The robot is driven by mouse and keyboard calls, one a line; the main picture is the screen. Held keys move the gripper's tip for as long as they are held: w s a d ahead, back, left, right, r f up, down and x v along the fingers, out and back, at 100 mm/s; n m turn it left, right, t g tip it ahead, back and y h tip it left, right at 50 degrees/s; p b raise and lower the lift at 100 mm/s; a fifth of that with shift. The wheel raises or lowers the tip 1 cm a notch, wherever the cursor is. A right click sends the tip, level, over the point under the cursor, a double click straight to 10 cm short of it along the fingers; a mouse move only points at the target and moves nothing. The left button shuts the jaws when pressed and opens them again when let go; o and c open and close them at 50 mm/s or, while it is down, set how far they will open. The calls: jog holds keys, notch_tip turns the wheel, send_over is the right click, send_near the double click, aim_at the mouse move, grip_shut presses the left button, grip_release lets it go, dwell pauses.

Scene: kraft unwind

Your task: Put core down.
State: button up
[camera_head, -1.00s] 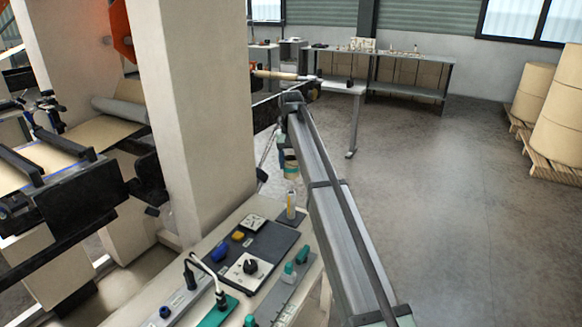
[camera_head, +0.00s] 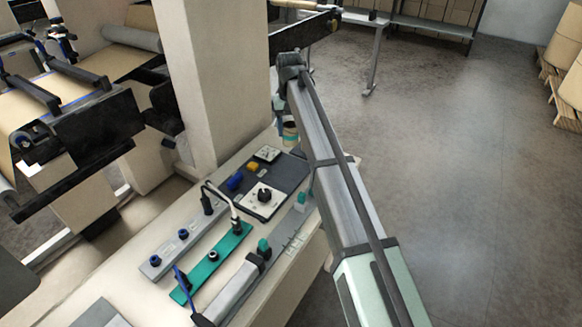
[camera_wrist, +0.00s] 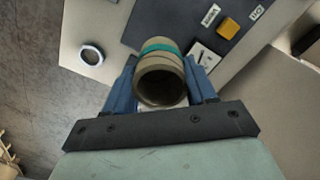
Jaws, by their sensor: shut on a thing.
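The core is a short brown cardboard tube with a teal band (camera_wrist: 160,76). In the wrist view my gripper (camera_wrist: 161,64) has its two blue fingers shut on either side of it, and its open end faces the camera. In the head view the core (camera_head: 290,131) shows partly beside my arm, over the far end of the pale worktable (camera_head: 140,288). I cannot tell whether the core touches the table.
A dark panel (camera_head: 286,173) with a black knob, yellow block and blue block lies close to the core. A white ring (camera_wrist: 91,54) sits near the table corner. A teal strip (camera_head: 212,265) and grey strips lie nearer. A pale machine column (camera_head: 223,80) stands left.

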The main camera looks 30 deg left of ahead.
jog(key=shift+s+d+f, duration=0.15)
jog(key=shift+f, duration=2.45)
jog(key=shift+s+d+f, duration=0.1)
jog(key=shift+f, duration=2.5)
jog(key=o, duration=1)
jog(key=shift+f, duration=0.1)
notch_tip(320, 180, up, 12)
jog(key=shift+r, duration=0.15)
